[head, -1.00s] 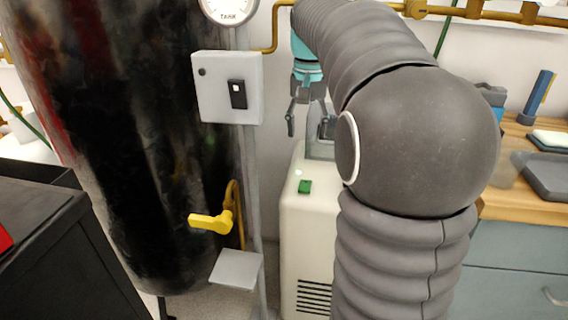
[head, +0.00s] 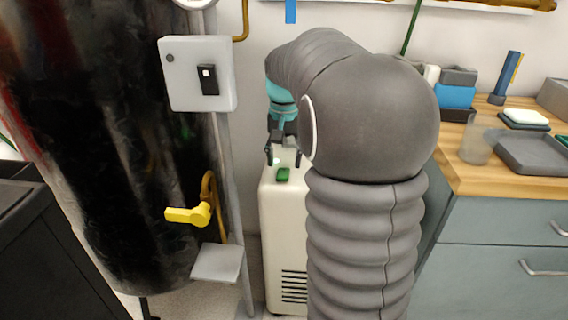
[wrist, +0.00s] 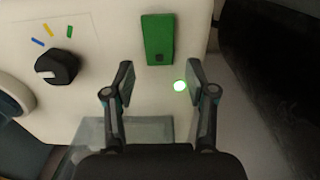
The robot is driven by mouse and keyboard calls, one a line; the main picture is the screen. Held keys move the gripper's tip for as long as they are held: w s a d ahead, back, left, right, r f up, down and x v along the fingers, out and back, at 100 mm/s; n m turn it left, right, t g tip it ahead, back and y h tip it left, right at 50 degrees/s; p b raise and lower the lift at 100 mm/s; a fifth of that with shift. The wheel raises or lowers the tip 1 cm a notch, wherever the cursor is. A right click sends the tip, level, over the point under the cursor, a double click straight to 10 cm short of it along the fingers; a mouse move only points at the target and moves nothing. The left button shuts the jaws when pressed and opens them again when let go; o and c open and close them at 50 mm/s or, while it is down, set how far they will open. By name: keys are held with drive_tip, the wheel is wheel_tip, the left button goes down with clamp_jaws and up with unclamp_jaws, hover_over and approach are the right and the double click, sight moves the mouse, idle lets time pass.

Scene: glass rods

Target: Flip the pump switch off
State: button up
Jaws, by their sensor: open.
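The pump is a cream cabinet (head: 283,230) with a vent low on its front. A green switch (head: 282,174) sits on its top; it also shows in the wrist view (wrist: 158,38), with a dark dot at its near end. My gripper (head: 284,157) is open and empty, just behind the switch and low over the pump top. In the wrist view my gripper's (wrist: 160,80) fingertips are apart, with the switch just beyond the gap between them. I cannot tell whether they touch the top.
A black knob (wrist: 57,67) with coloured marks is on the pump top. A clear glass vessel (wrist: 130,130) lies partly under my gripper. A black tank (head: 110,150), a grey switch box (head: 180,95) and a yellow valve handle (head: 188,214) stand left. A wooden counter (head: 475,172) is right.

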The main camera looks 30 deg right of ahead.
drive_tip(key=shift+f, duration=0.65)
clamp_jaws()
drive_tip(key=b, duration=0.2)
drive_tip(key=t+h+b, duration=0.1)
drive_tip(key=shift+s+a+f+t+b, duration=0.1)
drive_tip(key=shift+s+a+t+b, duration=0.05)
drive_tip(key=shift+s+t+b, duration=0.15)
drive_tip(key=shift+s+a+r+t+h+b, duration=0.1)
drive_tip(key=shift+r+t+h+b, duration=0.25)
drive_tip(key=shift+t+h+b, duration=0.6)
drive_tip(key=shift+y, duration=0.35)
drive_tip(key=shift+r, duration=0.1)
unclamp_jaws()
drive_tip(key=shift+r, duration=0.1)
